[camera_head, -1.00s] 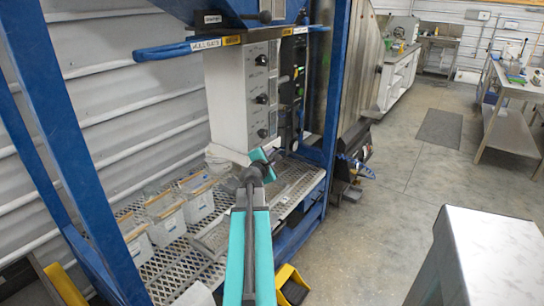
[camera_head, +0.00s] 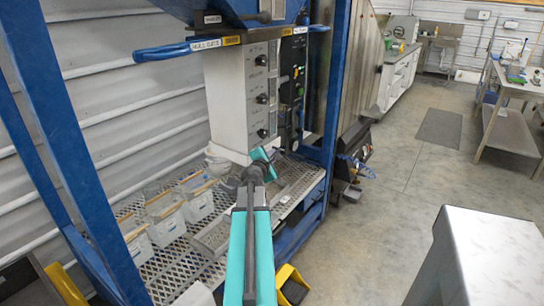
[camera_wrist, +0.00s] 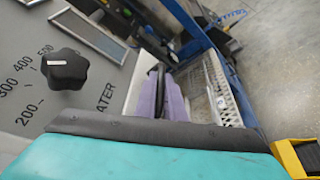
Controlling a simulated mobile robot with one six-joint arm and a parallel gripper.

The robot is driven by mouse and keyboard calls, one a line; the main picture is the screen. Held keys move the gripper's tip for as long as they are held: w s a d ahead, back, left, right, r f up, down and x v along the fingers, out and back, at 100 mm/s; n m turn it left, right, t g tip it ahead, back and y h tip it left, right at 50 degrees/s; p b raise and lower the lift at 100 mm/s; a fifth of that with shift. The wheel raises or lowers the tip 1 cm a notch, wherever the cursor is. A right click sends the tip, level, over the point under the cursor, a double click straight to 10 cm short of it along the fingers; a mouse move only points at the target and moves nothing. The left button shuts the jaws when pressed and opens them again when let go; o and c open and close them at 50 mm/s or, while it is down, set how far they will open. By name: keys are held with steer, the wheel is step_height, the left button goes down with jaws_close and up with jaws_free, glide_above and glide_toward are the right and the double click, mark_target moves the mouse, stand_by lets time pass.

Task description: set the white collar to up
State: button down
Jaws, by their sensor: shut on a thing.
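A white box-shaped housing (camera_head: 227,105) hangs below the blue frame, with a grey knob panel (camera_head: 262,92) on its front. In the wrist view my gripper (camera_wrist: 166,94) shows purple pads close together around a dark thin piece, next to a white edge. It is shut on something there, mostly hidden.
Clear bins (camera_head: 166,215) stand on a perforated metal shelf (camera_head: 185,262) below left. A black panel (camera_head: 292,85) and a blue post (camera_head: 334,100) are to the right. A black dial knob (camera_wrist: 66,69) is close by. A steel-topped stand (camera_head: 492,245) is front right; the floor beyond is open.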

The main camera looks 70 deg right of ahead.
steer(key=shift+r+p, duration=1.35)
steer(key=shift+r, duration=0.65)
steer(key=c, duration=2.1)
jaws_free()
steer(key=shift+r, duration=0.1)
steer(key=shift+a, duration=0.15)
steer(key=shift+a, duration=0.15)
steer(key=b+v, duration=0.3)
steer(key=v, duration=0.4)
steer(key=shift+s+a, duration=0.15)
steer(key=shift+a, duration=0.15)
